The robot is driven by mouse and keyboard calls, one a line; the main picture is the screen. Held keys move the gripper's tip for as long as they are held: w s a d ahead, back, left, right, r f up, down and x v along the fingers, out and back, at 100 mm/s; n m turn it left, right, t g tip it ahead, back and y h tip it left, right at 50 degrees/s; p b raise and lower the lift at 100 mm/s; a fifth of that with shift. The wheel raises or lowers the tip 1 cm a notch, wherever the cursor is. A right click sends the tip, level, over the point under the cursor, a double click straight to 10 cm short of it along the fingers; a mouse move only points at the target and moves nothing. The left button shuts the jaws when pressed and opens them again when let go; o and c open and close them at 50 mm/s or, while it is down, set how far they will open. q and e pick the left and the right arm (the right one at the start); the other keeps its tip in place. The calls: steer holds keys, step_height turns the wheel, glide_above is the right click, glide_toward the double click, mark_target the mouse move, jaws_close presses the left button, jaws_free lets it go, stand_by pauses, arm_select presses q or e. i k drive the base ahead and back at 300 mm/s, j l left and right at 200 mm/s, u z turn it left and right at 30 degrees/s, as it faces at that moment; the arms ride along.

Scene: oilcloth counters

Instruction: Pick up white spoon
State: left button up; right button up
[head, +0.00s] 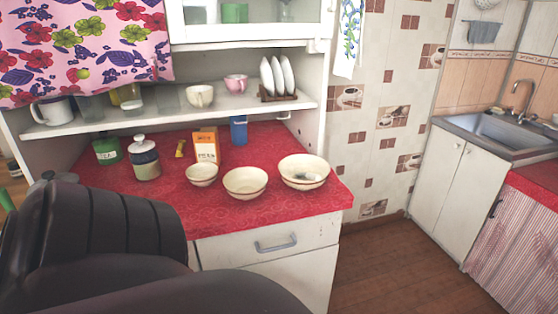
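I cannot make out a white spoon for sure in the head view. Three cream bowls stand in a row on the red oilcloth counter (300,213): a small bowl (202,179), a middle bowl (245,190) and a large right bowl (318,164). Something small and greyish lies inside the large right bowl; it is too small to identify. Dark links of my own arm fill the lower left and hide part of the counter. Neither gripper shows.
Behind the bowls are an orange-and-white carton (206,149), a blue container (238,131), a lidded jar (145,162) and a green canister (106,152). A shelf (225,107) with cups and plates overhangs the counter. Open floor (385,265) lies at right, before the sink (505,130).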

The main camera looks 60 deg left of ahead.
mark_target(309, 176)
steer(key=k+u, duration=0.1)
steer(key=u, duration=1.6)
